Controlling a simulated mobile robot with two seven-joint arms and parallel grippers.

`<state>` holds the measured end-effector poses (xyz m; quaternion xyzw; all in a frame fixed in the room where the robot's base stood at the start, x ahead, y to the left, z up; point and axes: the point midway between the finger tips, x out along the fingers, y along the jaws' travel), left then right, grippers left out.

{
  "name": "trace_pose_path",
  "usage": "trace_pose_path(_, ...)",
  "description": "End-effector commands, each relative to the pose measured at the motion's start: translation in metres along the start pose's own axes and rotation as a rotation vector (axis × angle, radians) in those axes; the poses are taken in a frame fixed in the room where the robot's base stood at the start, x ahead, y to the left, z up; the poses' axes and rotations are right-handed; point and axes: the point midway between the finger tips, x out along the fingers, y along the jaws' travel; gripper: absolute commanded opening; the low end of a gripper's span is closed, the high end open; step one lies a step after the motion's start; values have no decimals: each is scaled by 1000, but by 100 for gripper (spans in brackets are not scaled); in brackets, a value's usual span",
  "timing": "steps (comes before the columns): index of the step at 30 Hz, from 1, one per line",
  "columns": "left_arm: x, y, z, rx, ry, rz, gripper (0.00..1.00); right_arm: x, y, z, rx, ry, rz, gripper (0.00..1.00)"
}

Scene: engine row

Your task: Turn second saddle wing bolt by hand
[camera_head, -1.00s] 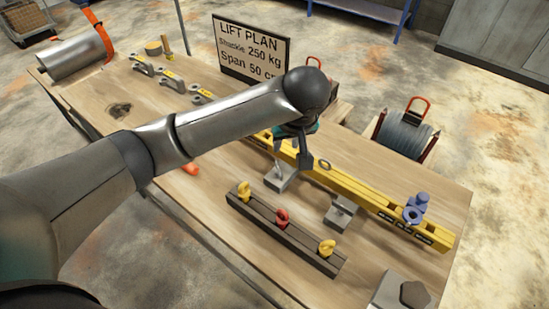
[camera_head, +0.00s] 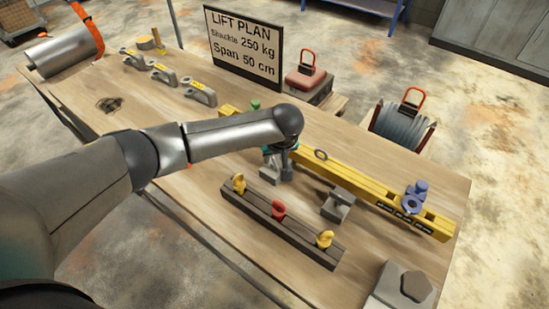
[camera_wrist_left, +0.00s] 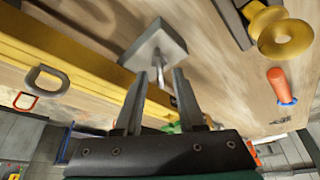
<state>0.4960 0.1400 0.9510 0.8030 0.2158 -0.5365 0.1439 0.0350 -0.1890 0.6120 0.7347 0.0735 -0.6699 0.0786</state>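My left gripper (camera_head: 287,168) reaches down over the table from the left, just in front of the yellow lifting beam (camera_head: 375,187). In the wrist view its fingers (camera_wrist_left: 156,84) are apart, with nothing clamped between them. A grey saddle block (camera_head: 270,165) stands by the gripper, partly hidden. In the wrist view a grey square block (camera_wrist_left: 152,43) carries a thin metal bolt (camera_wrist_left: 159,68) that points toward the gap between the fingertips; I cannot tell whether they touch. Another grey saddle (camera_head: 338,204) stands to the right. My right gripper is out of view.
A dark rail (camera_head: 285,226) with yellow and red eye pieces lies in front. A blue shackle (camera_head: 414,197) sits on the beam's right end. Several grey shackles (camera_head: 165,74) and a sign (camera_head: 243,45) stand behind. An orange-handled tool (camera_wrist_left: 282,85) lies nearby.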

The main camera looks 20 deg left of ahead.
Motion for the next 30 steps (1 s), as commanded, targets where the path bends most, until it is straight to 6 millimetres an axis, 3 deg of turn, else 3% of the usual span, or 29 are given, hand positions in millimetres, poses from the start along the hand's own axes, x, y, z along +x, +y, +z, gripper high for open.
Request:
trace_pose_path(12,7,0,0,0,0,0,39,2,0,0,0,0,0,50)
trace_pose_path(23,7,0,0,0,0,0,0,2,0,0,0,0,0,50)
trace_pose_path(30,7,0,0,-1,0,0,0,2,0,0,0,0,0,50)
